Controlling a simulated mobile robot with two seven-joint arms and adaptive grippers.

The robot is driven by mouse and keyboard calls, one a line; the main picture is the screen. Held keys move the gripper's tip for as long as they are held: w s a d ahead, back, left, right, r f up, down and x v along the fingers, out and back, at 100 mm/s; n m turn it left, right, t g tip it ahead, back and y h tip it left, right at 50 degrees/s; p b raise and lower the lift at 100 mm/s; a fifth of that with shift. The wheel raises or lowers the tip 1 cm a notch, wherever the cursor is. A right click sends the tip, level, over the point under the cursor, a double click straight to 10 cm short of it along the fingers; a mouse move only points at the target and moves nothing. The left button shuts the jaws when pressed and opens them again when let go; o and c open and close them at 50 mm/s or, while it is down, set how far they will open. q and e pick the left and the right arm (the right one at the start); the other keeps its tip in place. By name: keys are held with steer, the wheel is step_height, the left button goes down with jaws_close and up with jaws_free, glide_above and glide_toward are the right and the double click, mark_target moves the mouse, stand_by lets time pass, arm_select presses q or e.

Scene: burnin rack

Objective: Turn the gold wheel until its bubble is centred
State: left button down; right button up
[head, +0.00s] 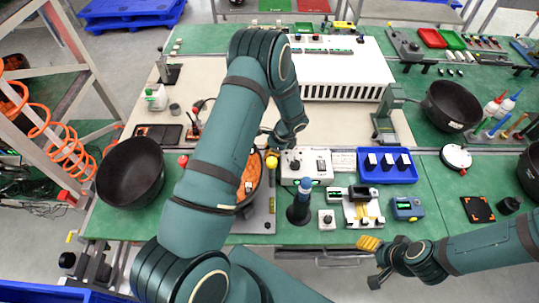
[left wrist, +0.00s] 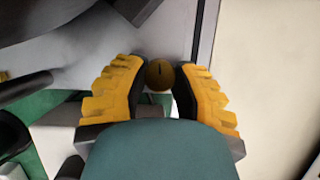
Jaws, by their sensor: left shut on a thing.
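The gold wheel (left wrist: 159,74) is a small round knob with a dark slot, seen between the fingers in the left wrist view. My left gripper (left wrist: 160,92) is shut on it, one yellow-backed finger on each side. In the head view my left gripper (head: 272,159) is by the left end of a white instrument box, and my arm hides much of that spot. I cannot make out the bubble in either view. My right gripper (head: 372,262) is open and empty in front of the bench's near edge.
A white box with a knob (head: 305,164) stands just right of the left gripper. A black bowl (head: 130,172) sits at left, and a white slotted rack (head: 345,70) behind.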

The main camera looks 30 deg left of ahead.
stand_by(0.3)
arm_select(q)
steer(key=c, duration=0.7)
jaws_free()
steer(key=v, duration=1.2)
steer(key=shift+w, duration=0.1)
